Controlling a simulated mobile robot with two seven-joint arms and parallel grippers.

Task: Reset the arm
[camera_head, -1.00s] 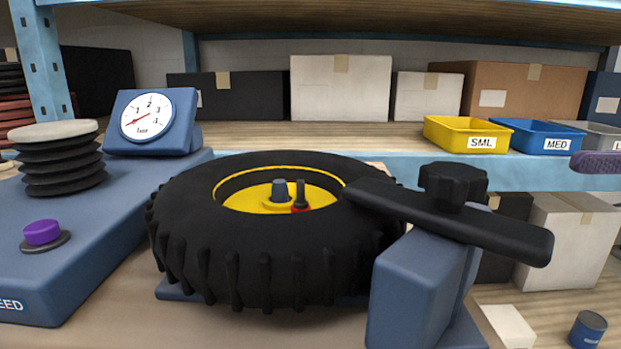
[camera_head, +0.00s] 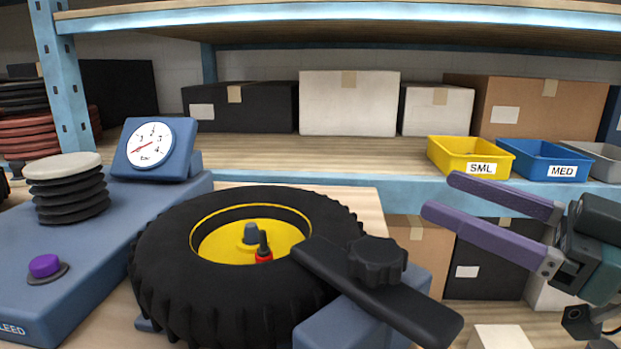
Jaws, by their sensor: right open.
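My right gripper (camera_head: 442,196) reaches in from the right with two purple fingers spread apart and nothing between them. It is in front of the shelf edge, to the right of a black tyre on a yellow wheel hub (camera_head: 215,246). A black clamp arm (camera_head: 420,309) with a dark knob (camera_head: 377,261) sits on a blue block (camera_head: 340,325) and overlaps the tyre's right side in the picture. The gripper is apart from the clamp arm and knob. My left gripper is not in view.
A yellow SML bin (camera_head: 470,159) and a blue MED bin (camera_head: 543,161) are on the shelf behind the gripper. Boxes line the shelf's back.

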